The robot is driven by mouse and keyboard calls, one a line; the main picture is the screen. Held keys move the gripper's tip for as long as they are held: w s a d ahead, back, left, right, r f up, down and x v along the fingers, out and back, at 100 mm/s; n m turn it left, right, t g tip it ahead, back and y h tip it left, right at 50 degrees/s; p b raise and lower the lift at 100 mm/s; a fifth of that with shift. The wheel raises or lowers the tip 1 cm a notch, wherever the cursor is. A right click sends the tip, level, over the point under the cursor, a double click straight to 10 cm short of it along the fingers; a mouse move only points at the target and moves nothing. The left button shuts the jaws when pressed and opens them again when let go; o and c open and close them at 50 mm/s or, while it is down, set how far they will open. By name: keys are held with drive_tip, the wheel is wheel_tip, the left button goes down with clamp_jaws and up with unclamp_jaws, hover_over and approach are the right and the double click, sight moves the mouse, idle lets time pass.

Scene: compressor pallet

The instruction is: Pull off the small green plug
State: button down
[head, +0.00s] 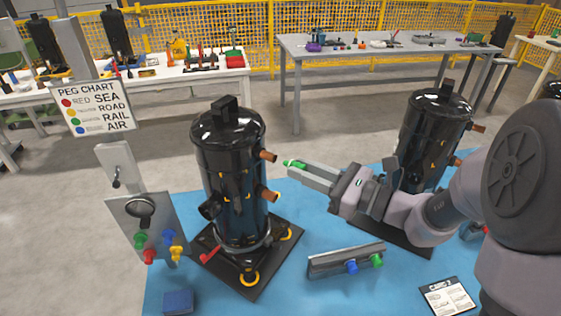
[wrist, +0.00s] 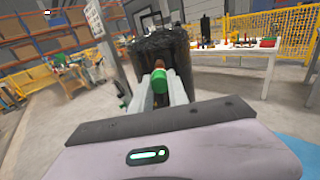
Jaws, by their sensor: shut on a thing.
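The small green plug (head: 293,163) is between the fingertips of my gripper (head: 300,170), which is shut on it. In the wrist view the plug (wrist: 159,79) shows between the two fingers (wrist: 160,92), with a copper stub (wrist: 158,64) straight behind it. In the head view the plug is just right of the upper copper stub (head: 268,156) on the near black compressor (head: 229,165), with a small gap between them. The lower copper stub (head: 270,196) is bare of any green plug.
A grey rail (head: 330,264) with a blue and a green plug lies on the blue mat (head: 200,310). A panel with coloured pegs (head: 148,216) and a peg chart (head: 95,103) stand at left. A second compressor (head: 435,125) stands behind my arm.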

drive_tip(key=shift+v, duration=1.05)
